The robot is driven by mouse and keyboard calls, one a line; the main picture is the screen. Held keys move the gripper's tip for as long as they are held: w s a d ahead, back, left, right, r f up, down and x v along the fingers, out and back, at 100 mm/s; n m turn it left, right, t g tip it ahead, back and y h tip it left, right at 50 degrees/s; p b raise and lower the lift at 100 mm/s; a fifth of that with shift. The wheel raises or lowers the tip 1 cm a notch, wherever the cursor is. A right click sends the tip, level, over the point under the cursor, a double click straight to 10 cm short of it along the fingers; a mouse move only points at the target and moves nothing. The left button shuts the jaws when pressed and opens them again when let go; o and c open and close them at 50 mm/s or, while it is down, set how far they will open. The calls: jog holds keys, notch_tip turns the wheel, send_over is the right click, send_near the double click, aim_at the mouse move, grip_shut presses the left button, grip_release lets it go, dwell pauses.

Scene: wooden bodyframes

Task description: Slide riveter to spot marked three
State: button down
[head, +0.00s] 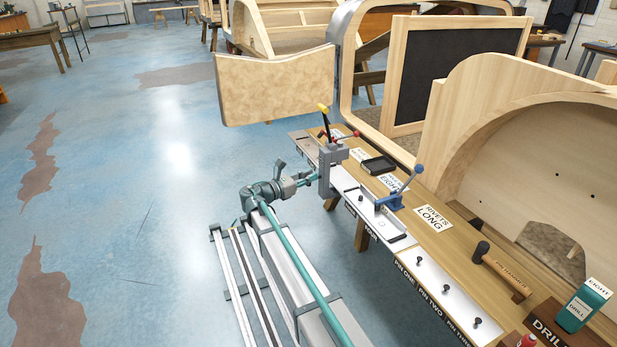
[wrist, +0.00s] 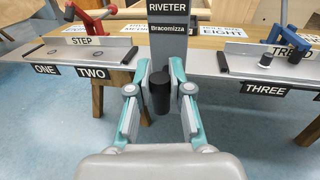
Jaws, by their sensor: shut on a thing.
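The riveter (head: 327,172) is a grey upright tool with a yellow-tipped lever at the bench's front edge. In the wrist view its grey column (wrist: 168,22), labelled RIVETER, stands between the TWO label (wrist: 93,73) and the THREE label (wrist: 265,89). My gripper (wrist: 160,76) has its teal-and-grey fingers on both sides of the riveter's black knob (wrist: 160,95) and is shut on it. In the head view my gripper (head: 312,179) reaches the riveter from the left. The spot at THREE shows no riveter on it.
A plate marked STEP (wrist: 82,41) with a red clamp lies left of the riveter; one marked TREAD (wrist: 289,52) with a blue clamp (head: 397,197) lies right. A hammer (head: 502,270) and green drill box (head: 583,306) are farther along the bench. Open floor (head: 140,190) lies left.

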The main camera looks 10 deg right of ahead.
jog(key=s+d+p, duration=0.3)
jog(key=s+p, duration=0.1)
jog(key=s, duration=1)
jog(key=shift+s+d+p, duration=0.3)
jog(key=shift+d+p, duration=0.05)
jog(key=shift+p, duration=0.05)
jog(key=c, duration=1.1)
grip_release()
jog(key=shift+o, duration=0.2)
jog(key=v, duration=1.2)
